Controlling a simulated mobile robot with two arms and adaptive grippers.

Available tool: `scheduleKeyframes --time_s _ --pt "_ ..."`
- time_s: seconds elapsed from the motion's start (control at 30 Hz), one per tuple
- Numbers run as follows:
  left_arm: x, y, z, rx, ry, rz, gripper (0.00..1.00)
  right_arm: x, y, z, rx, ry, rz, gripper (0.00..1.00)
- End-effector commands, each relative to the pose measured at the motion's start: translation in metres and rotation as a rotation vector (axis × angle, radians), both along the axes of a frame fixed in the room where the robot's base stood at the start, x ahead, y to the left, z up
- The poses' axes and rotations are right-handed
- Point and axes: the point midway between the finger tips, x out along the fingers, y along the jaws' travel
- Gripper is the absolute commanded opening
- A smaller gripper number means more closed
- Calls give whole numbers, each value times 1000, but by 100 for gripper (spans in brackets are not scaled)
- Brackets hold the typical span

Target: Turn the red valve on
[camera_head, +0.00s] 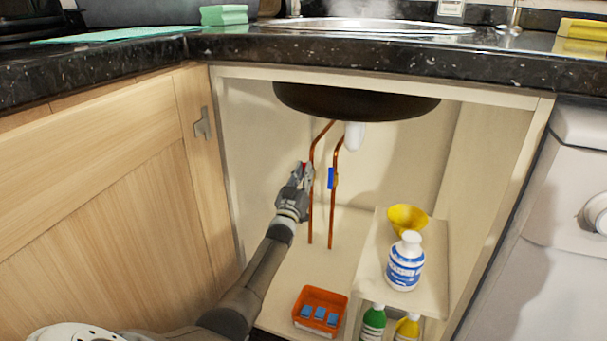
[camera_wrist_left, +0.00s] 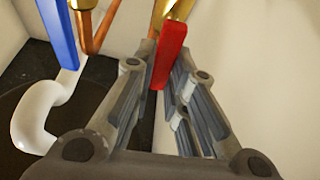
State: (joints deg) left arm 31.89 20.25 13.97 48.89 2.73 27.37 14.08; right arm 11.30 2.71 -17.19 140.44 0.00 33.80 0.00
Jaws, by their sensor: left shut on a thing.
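The red valve handle (camera_wrist_left: 171,53) stands between the fingers of my left gripper (camera_wrist_left: 160,75) in the left wrist view. In the head view my left gripper (camera_head: 301,172) is inside the open cupboard, at the left of two copper pipes (camera_head: 311,205), and is shut on the red handle. Only a small bit of red shows there. The blue valve handle (camera_head: 331,178) is upright on the right pipe, apart from the gripper. It also shows at the left of the left wrist view (camera_wrist_left: 57,30). My right gripper is not in view.
A sink bowl (camera_head: 355,100) with a white drain pipe (camera_head: 355,135) hangs above. An orange box (camera_head: 320,309) sits on the cupboard floor. A right shelf (camera_head: 375,265) holds a white bottle (camera_head: 405,265) and a yellow bowl (camera_head: 407,219). An open wooden door (camera_head: 100,170) stands left.

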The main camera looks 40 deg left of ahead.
Motion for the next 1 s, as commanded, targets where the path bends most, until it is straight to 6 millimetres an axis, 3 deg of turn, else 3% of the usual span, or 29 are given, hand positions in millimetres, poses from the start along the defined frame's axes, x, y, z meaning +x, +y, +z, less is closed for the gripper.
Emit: scheduleKeyframes --time_s 0.3,0.33,0.47,0.83,1.0 --pt "0 -1 -3 -1 5 -1 0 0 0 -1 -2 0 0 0" --pt "0 -1 -3 -1 5 -1 18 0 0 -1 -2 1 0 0" --pt "0 -1 -2 -1 4 -1 35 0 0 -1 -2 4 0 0" --pt "0 0 0 -21 -6 0 36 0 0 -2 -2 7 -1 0" --pt "-1 5 0 -185 -59 0 36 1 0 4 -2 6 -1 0"
